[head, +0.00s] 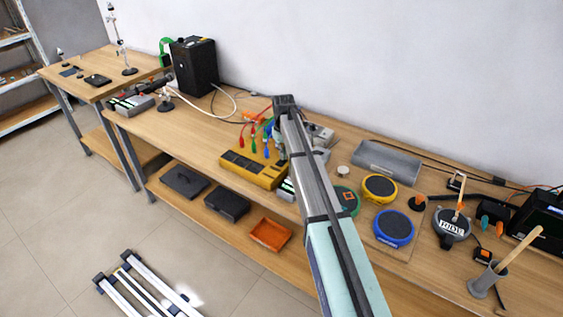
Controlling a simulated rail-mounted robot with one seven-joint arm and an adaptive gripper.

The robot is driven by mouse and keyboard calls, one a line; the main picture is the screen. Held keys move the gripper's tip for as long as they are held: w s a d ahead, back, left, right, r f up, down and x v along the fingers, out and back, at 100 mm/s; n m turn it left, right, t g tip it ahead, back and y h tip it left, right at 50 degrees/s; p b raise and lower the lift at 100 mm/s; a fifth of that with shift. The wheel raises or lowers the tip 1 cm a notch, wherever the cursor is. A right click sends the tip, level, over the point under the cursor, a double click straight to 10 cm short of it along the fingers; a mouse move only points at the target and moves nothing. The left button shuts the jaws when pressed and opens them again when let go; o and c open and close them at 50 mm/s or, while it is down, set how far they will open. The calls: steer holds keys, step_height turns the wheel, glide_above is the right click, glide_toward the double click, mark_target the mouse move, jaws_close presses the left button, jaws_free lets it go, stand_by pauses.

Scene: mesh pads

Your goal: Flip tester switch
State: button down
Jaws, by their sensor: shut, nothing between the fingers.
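A yellow instrument box (253,169) with a dark strip along its top lies near the front edge of the long bench; it looks like the tester. Red, green and blue leads (253,144) stand up behind it. Its switch is too small to make out. My arm (309,172) reaches up from the bottom across the bench, and its dark far end (284,102) shows above and behind the right end of the box. My gripper's fingers do not show; the arm hides what lies behind it.
Round yellow (380,187), blue (394,228) and green (347,200) pads lie right of my arm, with a grey tray (387,158) behind them. A black case (194,65) stands at back left.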

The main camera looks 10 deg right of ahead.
steer(key=shift+f, duration=0.4)
steer(key=shift+r, duration=0.1)
steer(key=shift+r+p, duration=1.75)
steer(key=shift+r, duration=1.7)
